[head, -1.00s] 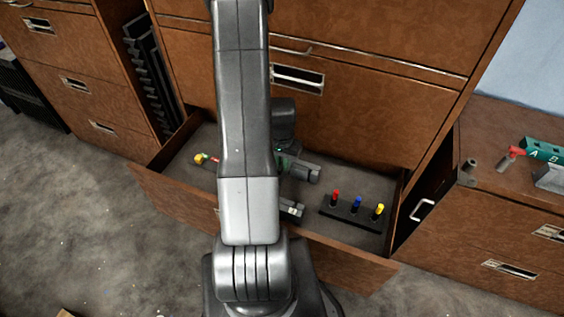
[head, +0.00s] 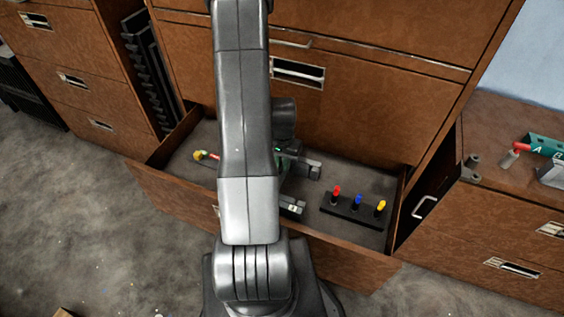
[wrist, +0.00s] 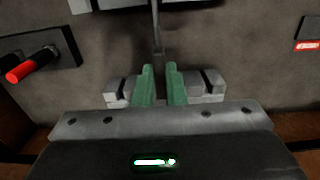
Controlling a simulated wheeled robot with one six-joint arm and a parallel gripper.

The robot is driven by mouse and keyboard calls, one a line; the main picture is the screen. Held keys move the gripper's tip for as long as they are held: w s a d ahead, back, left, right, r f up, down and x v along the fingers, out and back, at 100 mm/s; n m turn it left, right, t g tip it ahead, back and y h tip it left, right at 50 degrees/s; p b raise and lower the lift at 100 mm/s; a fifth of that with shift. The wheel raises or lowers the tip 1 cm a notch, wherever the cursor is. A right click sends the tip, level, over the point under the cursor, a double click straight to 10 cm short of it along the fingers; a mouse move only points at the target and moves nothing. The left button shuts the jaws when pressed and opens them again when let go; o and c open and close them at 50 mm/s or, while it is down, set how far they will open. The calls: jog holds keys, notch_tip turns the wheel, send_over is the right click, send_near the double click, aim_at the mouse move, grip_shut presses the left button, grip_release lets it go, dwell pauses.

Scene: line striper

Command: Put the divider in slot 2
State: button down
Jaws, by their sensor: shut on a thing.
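My gripper (wrist: 160,85) has green fingers and shows in the lower middle of the wrist view. It is shut on a thin dark upright piece, seen edge-on, which I take to be the divider (wrist: 156,28). It runs up from between the fingertips toward a grey part (wrist: 115,5) cut off at the top edge. In the head view my gripper (head: 302,168) is inside the open drawer, partly behind my arm, and the divider is hidden. A pale slotted-looking block (head: 291,207) lies near the drawer front, half hidden. I cannot make out slot 2.
The drawer (head: 330,258) stands open. A black stand (head: 347,212) with red, blue and yellow pegs is at its right; its red peg (wrist: 20,73) shows in the wrist view. A yellow-ended item (head: 199,155) lies at left. A side cabinet (head: 490,210) stands at right.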

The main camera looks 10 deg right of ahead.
jog(key=shift+f+b, duration=0.9)
jog(key=shift+f, duration=0.1)
jog(key=c, duration=1.1)
grip_release()
jog(key=shift+r, duration=0.1)
jog(key=shift+r, duration=0.1)
jog(key=shift+r+p, duration=2.4)
jog(key=shift+r, duration=1.05)
jog(key=shift+f, duration=0.15)
notch_tip(320, 180, down, 7)
jog(key=b, duration=0.4)
jog(key=shift+b, duration=0.4)
jog(key=shift+r, duration=0.25)
